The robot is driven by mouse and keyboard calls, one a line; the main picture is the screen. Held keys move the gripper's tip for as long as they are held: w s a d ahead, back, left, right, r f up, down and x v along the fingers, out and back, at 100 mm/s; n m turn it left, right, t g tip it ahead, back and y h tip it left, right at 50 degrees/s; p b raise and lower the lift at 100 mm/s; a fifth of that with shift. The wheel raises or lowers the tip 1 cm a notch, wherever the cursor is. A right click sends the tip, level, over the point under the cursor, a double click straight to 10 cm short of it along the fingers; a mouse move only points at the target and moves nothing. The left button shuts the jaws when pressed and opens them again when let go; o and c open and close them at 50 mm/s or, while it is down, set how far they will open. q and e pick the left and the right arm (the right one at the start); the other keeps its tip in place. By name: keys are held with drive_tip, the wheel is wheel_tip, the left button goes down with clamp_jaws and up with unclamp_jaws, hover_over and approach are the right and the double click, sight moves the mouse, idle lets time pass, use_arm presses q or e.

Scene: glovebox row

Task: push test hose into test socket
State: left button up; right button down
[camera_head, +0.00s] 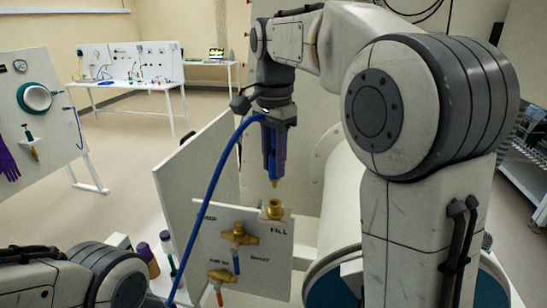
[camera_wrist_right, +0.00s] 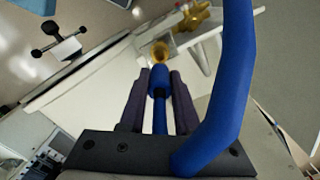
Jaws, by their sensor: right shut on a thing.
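My right gripper (camera_head: 273,165) points down and is shut on the end of a blue hose (camera_head: 214,180). The hose's brass tip (camera_head: 274,183) sticks out below the fingers. A brass socket (camera_head: 275,209) stands at the top of a white panel (camera_head: 263,275), above a label reading "FILL". The tip is just above this socket, with a small gap. In the right wrist view, the blue hose end (camera_wrist_right: 158,82) lies between the dark fingers (camera_wrist_right: 157,98), and the brass socket (camera_wrist_right: 160,52) is beyond it. Part of my left arm shows at the lower left, but its gripper does not.
Brass valves (camera_head: 240,236) with small blue and orange handles sit on the same panel. The hose loops down left of the panel.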

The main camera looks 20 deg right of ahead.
sight(274, 148)
drive_tip(key=shift+f+b, duration=0.8)
drive_tip(key=shift+f, duration=0.7)
use_arm(q)
wheel_tip(274, 148, down, 2)
drive_tip(key=shift+f, duration=0.15)
drive_tip(key=shift+r+p, duration=0.55)
drive_tip(key=shift+f+b, duration=1.05)
drive_tip(key=shift+b, duration=0.05)
use_arm(e)
drive_tip(key=shift+f, duration=1.65)
drive_tip(key=c, duration=0.5)
unclamp_jaws()
drive_tip(key=shift+c, duration=0.2)
drive_tip(key=shift+r, duration=0.1)
use_arm(q)
drive_tip(key=shift+f, duration=0.2)
use_arm(e)
wheel_tip(274, 148, up, 10)
drive_tip(key=shift+r, duration=0.15)
